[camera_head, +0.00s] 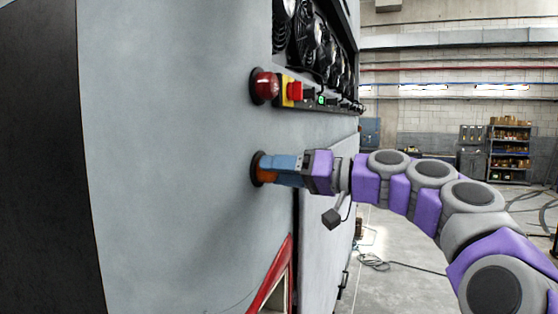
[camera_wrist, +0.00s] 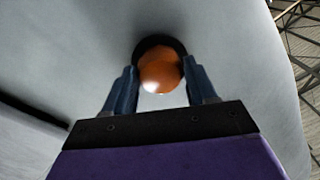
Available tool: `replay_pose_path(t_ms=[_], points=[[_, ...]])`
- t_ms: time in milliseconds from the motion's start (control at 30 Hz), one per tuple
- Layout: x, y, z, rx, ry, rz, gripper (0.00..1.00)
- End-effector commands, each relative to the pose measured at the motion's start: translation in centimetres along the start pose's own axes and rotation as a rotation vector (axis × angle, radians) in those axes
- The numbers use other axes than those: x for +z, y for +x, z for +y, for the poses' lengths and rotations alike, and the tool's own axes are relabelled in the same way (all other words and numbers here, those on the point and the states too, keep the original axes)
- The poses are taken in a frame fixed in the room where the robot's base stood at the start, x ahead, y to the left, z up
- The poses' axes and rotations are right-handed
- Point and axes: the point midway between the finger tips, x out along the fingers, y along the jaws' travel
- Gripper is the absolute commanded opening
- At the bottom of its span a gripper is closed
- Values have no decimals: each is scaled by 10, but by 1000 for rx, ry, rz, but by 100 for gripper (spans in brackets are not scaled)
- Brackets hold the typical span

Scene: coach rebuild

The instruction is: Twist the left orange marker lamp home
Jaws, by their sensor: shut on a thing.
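The orange marker lamp (camera_head: 265,176) sits against a round black base (camera_head: 257,168) on the grey coach panel in the head view. In the wrist view the lamp (camera_wrist: 160,72) is a glossy orange dome with the dark ring (camera_wrist: 158,44) behind its upper edge. My gripper (camera_head: 272,168) reaches it from the right, its blue fingers shut on the lamp. In the wrist view one finger of my gripper (camera_wrist: 158,84) lies on each side of the dome. The fingers hide part of the lamp in the head view. I cannot tell how fully it is seated.
A red lamp (camera_head: 266,86) is mounted above, beside a red button on a yellow plate (camera_head: 291,91). Black fans (camera_head: 312,42) line the upper opening. A red-edged frame (camera_head: 272,276) lies below my gripper. Shelves (camera_head: 509,150) stand far right, beyond open floor.

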Motion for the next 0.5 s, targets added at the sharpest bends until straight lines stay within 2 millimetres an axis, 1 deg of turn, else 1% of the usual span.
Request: replay_pose_path(t_ms=[33,200,500], points=[[-4,0,-2,-1,37,4,26],[-3,0,0,2,147,4,26],[-2,-1,1,2,254,6,26]])
